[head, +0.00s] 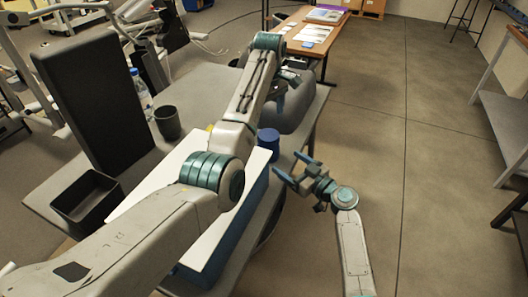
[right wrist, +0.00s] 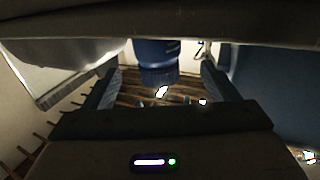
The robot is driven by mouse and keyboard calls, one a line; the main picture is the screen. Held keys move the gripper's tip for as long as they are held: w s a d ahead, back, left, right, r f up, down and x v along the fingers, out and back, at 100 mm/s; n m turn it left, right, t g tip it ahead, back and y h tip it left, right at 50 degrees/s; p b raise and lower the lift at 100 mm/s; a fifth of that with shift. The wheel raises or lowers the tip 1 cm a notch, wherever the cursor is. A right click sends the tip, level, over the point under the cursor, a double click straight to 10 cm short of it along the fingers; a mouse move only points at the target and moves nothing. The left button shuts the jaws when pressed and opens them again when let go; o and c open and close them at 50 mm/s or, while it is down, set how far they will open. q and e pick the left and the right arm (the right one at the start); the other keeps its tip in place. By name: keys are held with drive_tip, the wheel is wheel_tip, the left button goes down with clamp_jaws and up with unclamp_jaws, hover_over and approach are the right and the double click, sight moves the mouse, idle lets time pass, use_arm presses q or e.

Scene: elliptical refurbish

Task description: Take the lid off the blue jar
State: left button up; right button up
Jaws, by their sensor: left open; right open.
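The blue jar (head: 268,143) stands at the table's right side, beside the white and blue box, partly behind my left arm. My right gripper (head: 294,168) is open and empty, just right of and below the jar in the head view, with its fingers toward the table. In the right wrist view the jar (right wrist: 157,55) shows beyond the two open fingers, between them, with a darker ribbed band at its lower end. No finger visibly touches it. My left gripper (head: 288,78) is farther back, over a grey rounded object, partly hidden by its own arm.
A white-topped box with a blue side (head: 228,226) lies along the table's right edge. A black cup (head: 168,122), a clear bottle (head: 141,92), a black open bin (head: 88,199) and a tall black panel (head: 95,100) stand left. Open floor (head: 400,150) lies right.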

sight(267, 148)
use_arm(q)
drive_tip(key=shift+s+d+r, duration=0.1)
use_arm(e)
drive_tip(key=x, duration=1)
drive_tip(key=shift+w+a+r, duration=0.1)
drive_tip(key=shift+c, duration=0.4)
